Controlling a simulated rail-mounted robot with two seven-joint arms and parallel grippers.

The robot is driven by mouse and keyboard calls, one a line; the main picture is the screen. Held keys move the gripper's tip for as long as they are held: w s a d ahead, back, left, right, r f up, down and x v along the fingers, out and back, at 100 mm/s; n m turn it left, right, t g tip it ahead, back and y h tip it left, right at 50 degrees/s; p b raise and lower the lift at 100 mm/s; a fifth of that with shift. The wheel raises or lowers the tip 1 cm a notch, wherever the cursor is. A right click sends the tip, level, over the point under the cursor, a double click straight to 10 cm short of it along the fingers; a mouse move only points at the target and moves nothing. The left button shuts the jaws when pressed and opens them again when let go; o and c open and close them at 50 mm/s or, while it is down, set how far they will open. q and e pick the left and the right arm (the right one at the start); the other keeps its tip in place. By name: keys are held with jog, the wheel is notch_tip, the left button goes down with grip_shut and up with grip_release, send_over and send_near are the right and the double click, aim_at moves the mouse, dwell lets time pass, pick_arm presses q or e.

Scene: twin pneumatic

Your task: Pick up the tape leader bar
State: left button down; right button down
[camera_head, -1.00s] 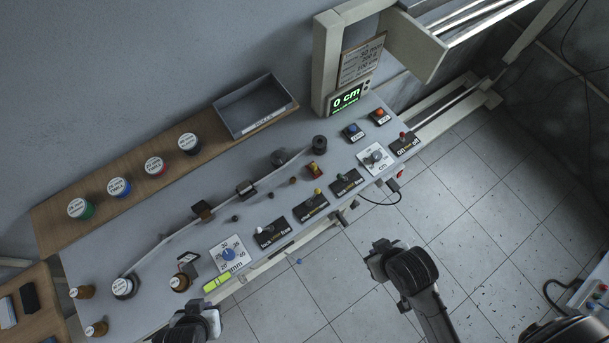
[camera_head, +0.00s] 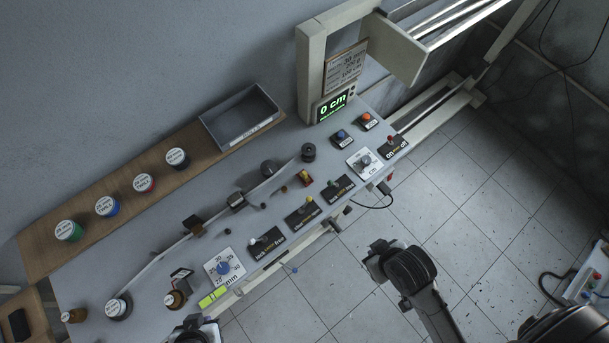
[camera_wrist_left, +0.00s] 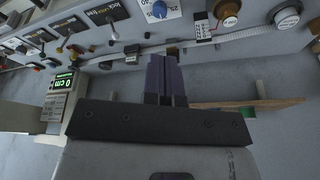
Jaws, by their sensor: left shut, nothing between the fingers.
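A pale tape (camera_head: 160,254) runs along the tilted panel from a white-topped roll (camera_head: 118,306) at the lower left, past a brown block (camera_head: 193,225) and a black block (camera_head: 236,201), towards a black spool (camera_head: 308,152). I cannot tell which small part is the tape leader bar. My left gripper (camera_head: 197,331) is partly cut off at the bottom edge of the head view, at the panel's front. In the left wrist view its dark purple fingers (camera_wrist_left: 165,78) are shut and empty, with the tape (camera_wrist_left: 240,35) beyond. My right gripper (camera_head: 375,260) hangs over the floor, its fingers unclear.
A wooden shelf (camera_head: 45,243) behind the panel carries several tape rolls and a grey bin (camera_head: 241,117). Switches, knobs and a numbered dial (camera_head: 224,268) line the panel's front. A green display (camera_head: 333,106) reads 0 cm. The tiled floor (camera_head: 460,190) at the right is mostly clear.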

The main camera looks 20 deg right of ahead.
pick_arm(q)
jog(key=c, duration=1.3)
grip_release()
jog(key=shift+o, duration=1.4)
jog(key=shift+d, duration=0.1)
jog(key=shift+w, duration=0.1)
